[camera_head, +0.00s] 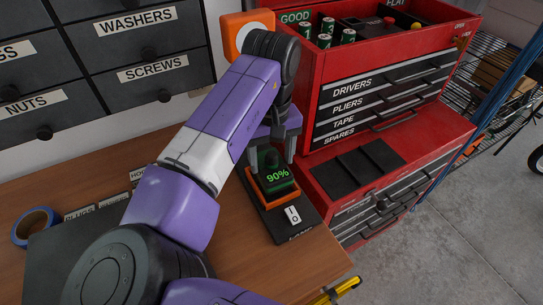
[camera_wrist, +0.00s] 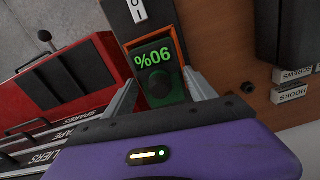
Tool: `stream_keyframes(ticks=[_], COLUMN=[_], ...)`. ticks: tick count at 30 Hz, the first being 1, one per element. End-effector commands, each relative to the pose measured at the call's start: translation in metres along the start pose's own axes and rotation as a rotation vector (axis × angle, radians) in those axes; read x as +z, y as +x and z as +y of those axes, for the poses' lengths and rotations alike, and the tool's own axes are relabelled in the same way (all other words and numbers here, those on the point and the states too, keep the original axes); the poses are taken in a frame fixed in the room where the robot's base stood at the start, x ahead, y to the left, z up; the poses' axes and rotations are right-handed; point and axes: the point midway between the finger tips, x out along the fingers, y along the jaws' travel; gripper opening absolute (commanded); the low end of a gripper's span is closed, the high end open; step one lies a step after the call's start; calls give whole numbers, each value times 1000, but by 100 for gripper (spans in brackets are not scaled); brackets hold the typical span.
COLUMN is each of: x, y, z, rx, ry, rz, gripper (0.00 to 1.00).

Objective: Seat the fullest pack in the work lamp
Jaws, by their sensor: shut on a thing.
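A green pack (camera_head: 278,177) with a black knob on top shows "90%" on its face. It sits upright at the orange-rimmed socket (camera_head: 262,195) of the dark work lamp base (camera_head: 279,226), which has a white rocker switch (camera_head: 292,215). My gripper (camera_head: 272,148) is above the socket and shut on the pack. In the wrist view the fingers of my gripper (camera_wrist: 160,92) flank the pack (camera_wrist: 156,55), whose reading appears upside down, and the orange rim (camera_wrist: 182,49) surrounds its visible edges. I cannot tell how deep the pack sits.
A red tool chest (camera_head: 385,95) stands close right of the lamp. Its top tray holds several small cells (camera_head: 326,30) behind a "GOOD" label. Dark labelled drawers (camera_head: 150,45) are at the back left. Blue tape (camera_head: 36,226) lies on the wooden bench (camera_head: 235,262), which is bare near its front.

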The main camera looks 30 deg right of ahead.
Motion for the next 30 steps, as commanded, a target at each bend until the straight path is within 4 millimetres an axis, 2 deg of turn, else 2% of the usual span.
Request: stream_keyframes(ticks=[8, 30], x=[0, 0], y=[2, 27], z=[0, 0], rx=[1, 0], ry=[0, 0], rz=[1, 0], gripper=[3, 3])
